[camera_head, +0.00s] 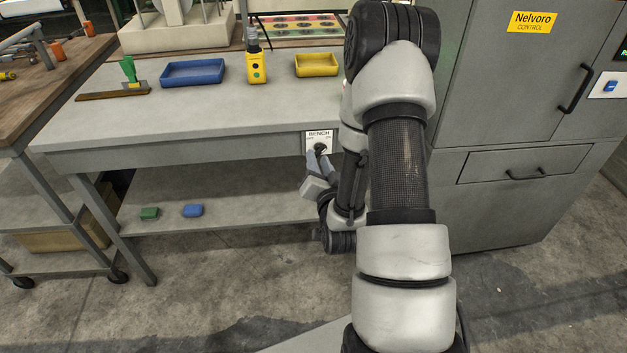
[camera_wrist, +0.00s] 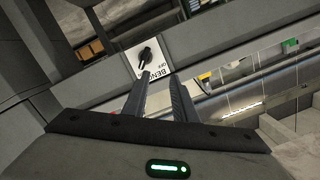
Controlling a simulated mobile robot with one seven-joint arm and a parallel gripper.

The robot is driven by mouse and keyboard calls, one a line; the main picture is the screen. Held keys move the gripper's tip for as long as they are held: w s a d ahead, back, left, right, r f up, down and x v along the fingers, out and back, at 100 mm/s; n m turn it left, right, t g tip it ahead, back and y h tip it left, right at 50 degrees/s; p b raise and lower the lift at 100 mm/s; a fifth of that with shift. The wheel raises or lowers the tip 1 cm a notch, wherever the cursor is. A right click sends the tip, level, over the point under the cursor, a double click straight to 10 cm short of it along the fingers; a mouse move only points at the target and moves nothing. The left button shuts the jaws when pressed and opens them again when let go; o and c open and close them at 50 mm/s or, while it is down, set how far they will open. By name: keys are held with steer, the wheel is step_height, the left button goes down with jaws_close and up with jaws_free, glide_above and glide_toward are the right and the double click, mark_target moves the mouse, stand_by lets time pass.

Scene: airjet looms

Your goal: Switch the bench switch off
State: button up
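The bench switch is a white plate (camera_head: 319,136) marked BENCH on the front edge of the grey workbench, with OFF and ON lettering. Its black rotary knob (camera_wrist: 145,53) shows clearly in the wrist view, on the plate just beyond my fingertips. In the head view the knob is small and close to the fingers, so its setting is hard to read. My gripper (camera_wrist: 159,79) has its two dark fingers apart, with nothing between them. In the head view my gripper (camera_head: 318,156) is just below and in front of the plate. I cannot tell whether a finger touches the plate.
On the workbench (camera_head: 210,125) stand a blue tray (camera_head: 193,72), a yellow tray (camera_head: 316,65), a yellow device (camera_head: 256,68) and a green-handled tool (camera_head: 128,75). A grey cabinet (camera_head: 500,100) stands right of the bench. A lower shelf (camera_head: 240,211) is under it.

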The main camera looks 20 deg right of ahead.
steer(key=m+t+h+b, duration=0.1)
steer(key=m, duration=0.1)
glide_toward(320, 153)
steer(key=p+x, duration=0.2)
steer(key=x, duration=0.5)
steer(key=shift+w+d+r, duration=0.1)
steer(key=shift+w, duration=0.15)
steer(key=shift+b, duration=0.35)
jaws_close()
